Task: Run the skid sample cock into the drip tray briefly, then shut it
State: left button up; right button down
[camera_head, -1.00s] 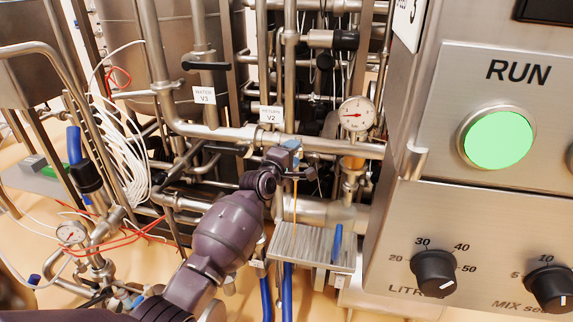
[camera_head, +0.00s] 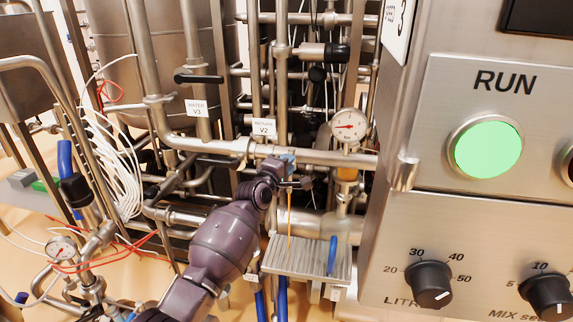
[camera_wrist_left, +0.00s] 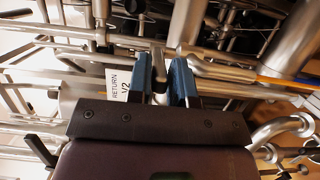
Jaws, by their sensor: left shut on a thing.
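My left gripper (camera_head: 288,164) reaches in from the lower left to the skid pipework, below the RETURN V2 label. In the left wrist view its blue fingertips (camera_wrist_left: 163,76) are closed on the grey handle of the sample cock (camera_wrist_left: 159,78); the cock's body is mostly hidden. A thin orange stream (camera_head: 289,222) runs down from the cock into the ribbed metal drip tray (camera_head: 322,262). The stream also shows at the right of the left wrist view (camera_wrist_left: 290,81). My right gripper is out of view.
A control panel with a lit green RUN button (camera_head: 486,149) and black knobs (camera_head: 429,284) stands close on the right. A pressure gauge (camera_head: 348,126) is just right of the cock. Pipes crowd around; white cables (camera_head: 112,165) hang at the left.

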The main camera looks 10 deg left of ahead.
pick_arm(q)
jog(key=shift+d, duration=0.95)
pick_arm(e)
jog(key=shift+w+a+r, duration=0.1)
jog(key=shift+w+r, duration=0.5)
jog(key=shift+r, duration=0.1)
pick_arm(q)
jog(key=shift+w+d, duration=0.4)
jog(key=shift+d, duration=0.5)
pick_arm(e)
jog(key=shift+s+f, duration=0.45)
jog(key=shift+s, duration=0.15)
pick_arm(q)
jog(key=shift+w+d, duration=0.5)
jog(key=shift+d, duration=0.15)
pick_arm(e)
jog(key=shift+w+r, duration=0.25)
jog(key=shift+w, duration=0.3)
